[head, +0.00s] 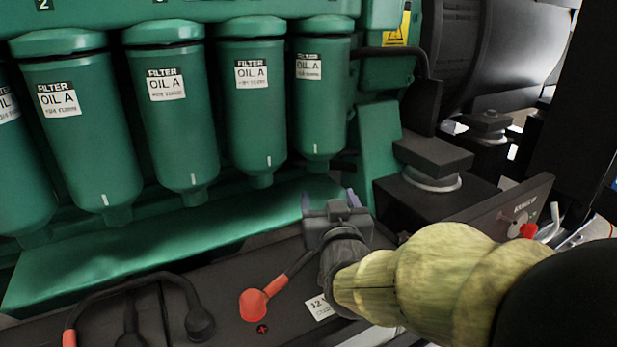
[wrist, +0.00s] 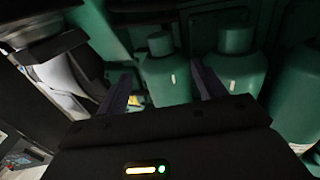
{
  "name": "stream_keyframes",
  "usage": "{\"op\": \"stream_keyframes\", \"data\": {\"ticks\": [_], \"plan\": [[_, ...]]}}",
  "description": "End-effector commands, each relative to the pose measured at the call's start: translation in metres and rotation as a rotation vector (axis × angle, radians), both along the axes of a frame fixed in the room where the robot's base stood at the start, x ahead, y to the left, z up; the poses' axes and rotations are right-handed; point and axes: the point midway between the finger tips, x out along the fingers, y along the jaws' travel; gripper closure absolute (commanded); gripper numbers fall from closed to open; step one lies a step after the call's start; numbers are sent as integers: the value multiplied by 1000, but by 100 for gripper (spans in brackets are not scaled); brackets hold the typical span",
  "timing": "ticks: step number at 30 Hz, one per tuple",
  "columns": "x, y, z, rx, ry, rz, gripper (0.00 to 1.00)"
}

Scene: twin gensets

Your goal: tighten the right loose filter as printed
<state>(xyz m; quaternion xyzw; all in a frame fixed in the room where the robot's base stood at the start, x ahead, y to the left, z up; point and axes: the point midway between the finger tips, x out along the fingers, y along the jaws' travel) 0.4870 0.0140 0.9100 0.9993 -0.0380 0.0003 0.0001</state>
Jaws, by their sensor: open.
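Several green oil filters hang in a row on the engine in the head view, each labelled "FILTER OIL A" with small print I cannot read. The rightmost filter (head: 322,110) has a white tick low on its body; its neighbour (head: 258,120) has one too. I cannot tell which filter is loose. My gripper (head: 329,199) is open and empty, below the rightmost filter and apart from it. In the wrist view, my gripper's fingers (wrist: 160,87) frame one filter body (wrist: 166,82) beyond them, with a second filter (wrist: 236,72) to its right.
A green sloping ledge (head: 120,250) runs beneath the filters. Below it lie a dark battery top with a red terminal cap (head: 254,304) and black cables (head: 120,285). A black mount block (head: 435,158) and a panel with a red knob (head: 529,231) stand to the right.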

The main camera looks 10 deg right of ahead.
Motion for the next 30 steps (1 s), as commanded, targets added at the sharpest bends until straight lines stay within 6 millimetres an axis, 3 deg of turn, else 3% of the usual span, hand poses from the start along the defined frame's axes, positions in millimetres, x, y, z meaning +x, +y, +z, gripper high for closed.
{"op": "stream_keyframes", "data": {"ticks": [11, 30], "plan": [[24, -2, 5, 1, 7, 1, 31], [101, -8, 1, 0, 2, 0, 31]]}}
